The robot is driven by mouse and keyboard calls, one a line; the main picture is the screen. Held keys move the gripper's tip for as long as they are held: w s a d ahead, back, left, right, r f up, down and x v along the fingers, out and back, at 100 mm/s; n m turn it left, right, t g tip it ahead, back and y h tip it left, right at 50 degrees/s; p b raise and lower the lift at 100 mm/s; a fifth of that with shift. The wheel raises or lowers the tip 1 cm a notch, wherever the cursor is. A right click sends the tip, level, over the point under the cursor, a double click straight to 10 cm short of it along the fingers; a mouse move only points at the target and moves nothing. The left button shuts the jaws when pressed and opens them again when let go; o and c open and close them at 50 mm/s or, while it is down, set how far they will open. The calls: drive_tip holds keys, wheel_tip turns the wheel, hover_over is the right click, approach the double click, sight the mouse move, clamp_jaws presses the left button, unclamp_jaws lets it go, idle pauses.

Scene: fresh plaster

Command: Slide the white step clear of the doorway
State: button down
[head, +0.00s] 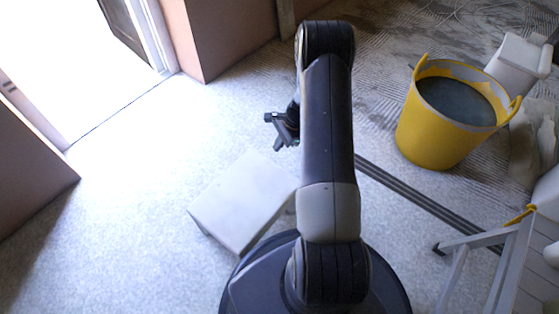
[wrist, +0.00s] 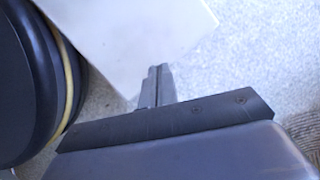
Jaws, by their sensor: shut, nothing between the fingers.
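The white step (head: 243,198) is a low stool with a flat rectangular top, upright on the pale floor just left of my base in the head view. Part of it is hidden behind my arm. The doorway (head: 120,88) is the bright opening at the upper left, with clear floor between it and the step. My gripper (head: 279,142) is beyond the step's far edge in the head view. In the wrist view its fingers (wrist: 155,84) are together and empty, beside the edge of the step's top (wrist: 130,35). I cannot tell whether they touch it.
A yellow bucket (head: 418,131) of grey material stands at the right on combed flooring. A dark strip (head: 420,205) runs across the floor. A white stepladder (head: 483,250) is at the lower right. Walls (head: 232,38) flank the doorway. The floor left of the step is free.

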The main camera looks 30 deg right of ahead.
sight(211, 228)
drive_tip(key=w+d+f+n+g+h, duration=0.1)
drive_tip(key=w+d+f+n+h, duration=0.3)
drive_tip(key=d+f, duration=0.15)
drive_tip(key=s+a+f+b, duration=0.1)
drive_tip(key=a+f+b, duration=0.2)
drive_tip(key=f, duration=0.6)
drive_tip(key=shift+s+a+b, duration=0.15)
drive_tip(key=shift+a+b, duration=0.2)
drive_tip(key=shift+b, duration=0.35)
drive_tip(key=s+a, duration=0.4)
drive_tip(key=a, duration=0.7)
drive_tip(key=s+a, duration=0.5)
drive_tip(key=a, duration=0.6)
drive_tip(key=s+a+b, duration=0.1)
drive_tip(key=s+a, duration=0.3)
drive_tip(key=a, duration=0.7)
drive_tip(key=shift+s+a, duration=0.35)
drive_tip(key=shift+s, duration=0.05)
